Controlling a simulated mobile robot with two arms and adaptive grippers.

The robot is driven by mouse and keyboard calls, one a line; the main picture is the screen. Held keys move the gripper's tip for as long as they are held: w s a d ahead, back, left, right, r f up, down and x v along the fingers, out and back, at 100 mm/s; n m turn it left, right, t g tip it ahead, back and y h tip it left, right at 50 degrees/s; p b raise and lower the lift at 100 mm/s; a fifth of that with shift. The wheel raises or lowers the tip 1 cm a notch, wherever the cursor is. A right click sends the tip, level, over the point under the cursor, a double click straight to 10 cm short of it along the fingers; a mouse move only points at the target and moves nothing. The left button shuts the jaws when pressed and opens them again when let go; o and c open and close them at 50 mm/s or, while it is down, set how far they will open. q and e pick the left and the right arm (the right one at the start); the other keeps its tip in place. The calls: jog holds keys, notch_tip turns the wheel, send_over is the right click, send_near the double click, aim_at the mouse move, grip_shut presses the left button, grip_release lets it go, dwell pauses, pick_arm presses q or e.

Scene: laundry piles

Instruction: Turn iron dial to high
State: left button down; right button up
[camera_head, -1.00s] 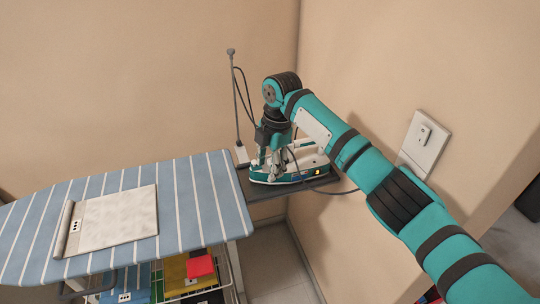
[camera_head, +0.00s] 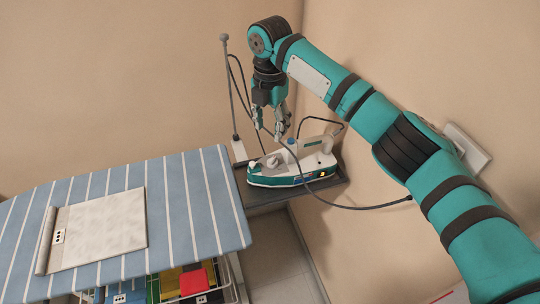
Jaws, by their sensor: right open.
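The white and teal iron (camera_head: 291,170) stands on a dark rest (camera_head: 262,196) at the right end of the ironing board. A small round grey dial (camera_head: 273,162) shows on its upper side, toward the left; its setting is too small to read. A small light glows near the iron's right end. My right gripper (camera_head: 269,132) points down above the iron, open and empty, apart from the dial. My left gripper is not in view.
The striped ironing board (camera_head: 180,215) holds a light folded cloth (camera_head: 98,229). A thin cord pole (camera_head: 233,100) stands behind the iron, and a cable curves to its right. A wire basket with coloured cloths (camera_head: 190,282) is below. Walls stand close behind and right.

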send_over(270, 161)
notch_tip(270, 161, down, 4)
jog(key=shift+s+d+f+p, duration=0.1)
jog(key=shift+p, duration=0.25)
notch_tip(270, 161, down, 8)
jog(key=shift+r+p, duration=0.25)
jog(key=shift+p, duration=0.4)
jog(key=shift+f, duration=0.6)
grip_shut()
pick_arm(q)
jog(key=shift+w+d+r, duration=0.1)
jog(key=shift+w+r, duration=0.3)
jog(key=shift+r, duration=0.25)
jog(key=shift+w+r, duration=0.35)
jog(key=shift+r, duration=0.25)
